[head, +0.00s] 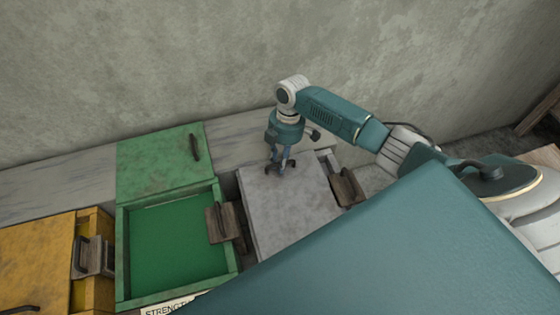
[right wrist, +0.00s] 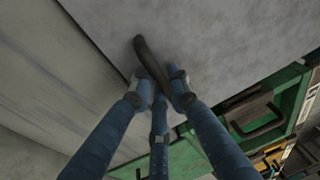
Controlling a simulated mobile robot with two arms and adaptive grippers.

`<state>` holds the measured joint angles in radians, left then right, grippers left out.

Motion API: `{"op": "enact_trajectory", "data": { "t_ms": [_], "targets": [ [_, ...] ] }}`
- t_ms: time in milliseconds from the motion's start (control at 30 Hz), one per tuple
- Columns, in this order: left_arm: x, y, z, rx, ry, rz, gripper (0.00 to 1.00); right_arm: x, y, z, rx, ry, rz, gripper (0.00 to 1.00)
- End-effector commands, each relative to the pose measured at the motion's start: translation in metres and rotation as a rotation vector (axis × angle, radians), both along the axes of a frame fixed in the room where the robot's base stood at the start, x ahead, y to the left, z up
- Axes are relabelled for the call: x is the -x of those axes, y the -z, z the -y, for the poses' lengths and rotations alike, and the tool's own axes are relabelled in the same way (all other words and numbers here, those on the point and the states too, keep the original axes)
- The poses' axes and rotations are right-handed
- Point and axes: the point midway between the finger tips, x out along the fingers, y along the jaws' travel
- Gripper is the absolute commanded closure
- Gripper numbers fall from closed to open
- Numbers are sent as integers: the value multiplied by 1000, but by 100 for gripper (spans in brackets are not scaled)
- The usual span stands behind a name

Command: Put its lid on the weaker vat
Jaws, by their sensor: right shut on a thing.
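My right gripper (head: 281,167) is shut on the dark handle of a grey lid (head: 290,210). The right wrist view shows the fingers around this curved handle (right wrist: 150,62), with the grey lid (right wrist: 220,35) behind it. The lid lies over the place of a grey vat, whose rim (head: 327,158) shows at the far right corner. I cannot tell whether the lid rests on the vat or hangs just above it. The green vat (head: 122,250) stands open to its left, with green liquid inside. Its green lid (head: 158,165) lies behind it. My left gripper is not in view.
A yellow vat (head: 95,220) with a yellow lid (head: 38,255) stands at the far left. Wooden blocks with handles (head: 222,222) sit between the vats. A label plate (head: 170,308) reading "STRENGT..." is partly hidden. A concrete wall (head: 150,70) rises behind the ledge.

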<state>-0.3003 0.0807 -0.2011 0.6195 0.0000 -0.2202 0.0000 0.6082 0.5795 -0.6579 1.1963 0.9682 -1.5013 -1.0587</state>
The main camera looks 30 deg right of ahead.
Motion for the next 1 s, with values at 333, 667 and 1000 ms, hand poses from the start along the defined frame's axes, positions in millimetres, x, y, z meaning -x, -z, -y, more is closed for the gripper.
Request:
{"op": "enact_trajectory", "data": {
  "t_ms": [333, 667, 1000],
  "targets": [
    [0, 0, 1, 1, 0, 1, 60, 0, 0, 0, 0, 0, 1, 61],
    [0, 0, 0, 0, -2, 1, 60, -2, -17, 4, 2, 0, 4, 61],
    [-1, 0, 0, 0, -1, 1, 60, -7, -87, 16, 1, 1, 5, 61]
  ]
}}
